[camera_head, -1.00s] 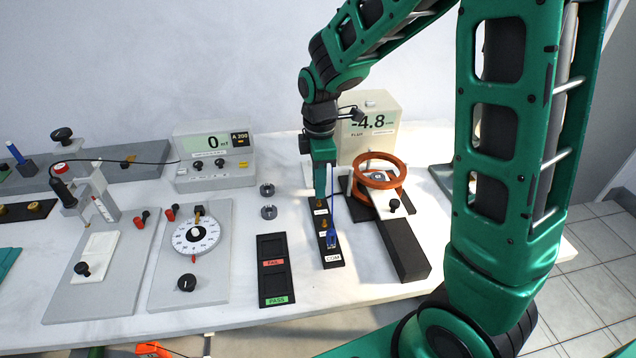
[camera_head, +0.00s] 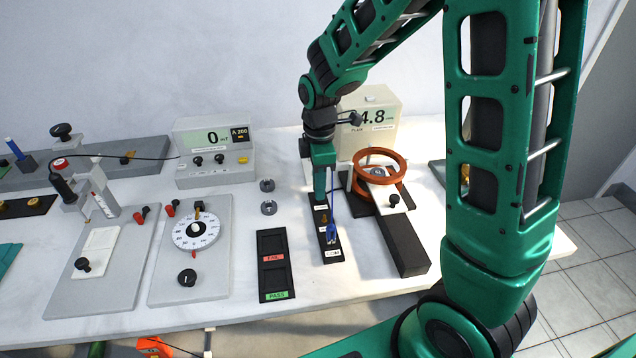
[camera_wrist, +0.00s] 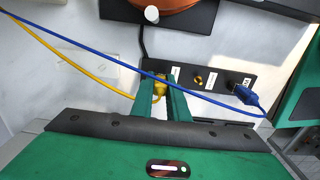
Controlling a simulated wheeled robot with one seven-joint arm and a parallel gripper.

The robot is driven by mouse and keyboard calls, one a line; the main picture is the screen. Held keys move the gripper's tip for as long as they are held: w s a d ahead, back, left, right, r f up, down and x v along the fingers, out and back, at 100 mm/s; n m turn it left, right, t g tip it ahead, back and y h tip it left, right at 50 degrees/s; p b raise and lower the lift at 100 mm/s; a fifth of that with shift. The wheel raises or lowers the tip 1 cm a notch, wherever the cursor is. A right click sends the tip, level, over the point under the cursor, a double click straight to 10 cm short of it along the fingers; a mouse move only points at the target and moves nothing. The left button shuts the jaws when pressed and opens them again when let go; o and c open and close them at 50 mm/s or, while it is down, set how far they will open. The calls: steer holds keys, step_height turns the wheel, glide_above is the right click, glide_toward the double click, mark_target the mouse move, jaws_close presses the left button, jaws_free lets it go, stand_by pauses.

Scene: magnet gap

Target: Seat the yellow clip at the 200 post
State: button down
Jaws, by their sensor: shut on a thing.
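My gripper (camera_wrist: 162,100) is shut on the yellow clip (camera_wrist: 160,86), which shows between the fingertips with its yellow cable trailing left. The clip is at the end of the black terminal strip (camera_wrist: 223,74) farthest from the blue clip (camera_wrist: 245,94). I cannot tell whether it touches the post there, as the fingers hide its lower part. A bare brass post (camera_wrist: 198,80) stands in the strip's middle. In the head view my gripper (camera_head: 320,202) is low over the strip's far end, and the blue clip (camera_head: 332,234) sits at the end marked COM (camera_head: 333,253).
The blue cable (camera_wrist: 100,62) crosses just in front of my fingers. The orange coil (camera_head: 381,165) and its dark base (camera_head: 408,248) stand close to the right of the strip. The FAIL/PASS tray (camera_head: 273,279) lies to the left.

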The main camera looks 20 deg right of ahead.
steer(key=shift+f, duration=0.2)
steer(key=c, duration=1.6)
jaws_free()
steer(key=shift+c, duration=0.2)
steer(key=shift+r, duration=0.1)
step_height(320, 180, up, 10)
steer(key=shift+r, duration=0.25)
steer(key=s+d+r+m, duration=0.2)
steer(key=s+d+m, duration=0.9)
steer(key=s+d, duration=0.15)
steer(key=s+d+m, duration=0.2)
steer(key=s+m, duration=0.3)
steer(key=s, duration=0.2)
steer(key=s+d+f+m, duration=0.1)
steer(key=s+d+m, duration=0.2)
steer(key=s+m, duration=0.3)
steer(key=shift+s+f, duration=0.15)
steer(key=shift+s, duration=0.3)
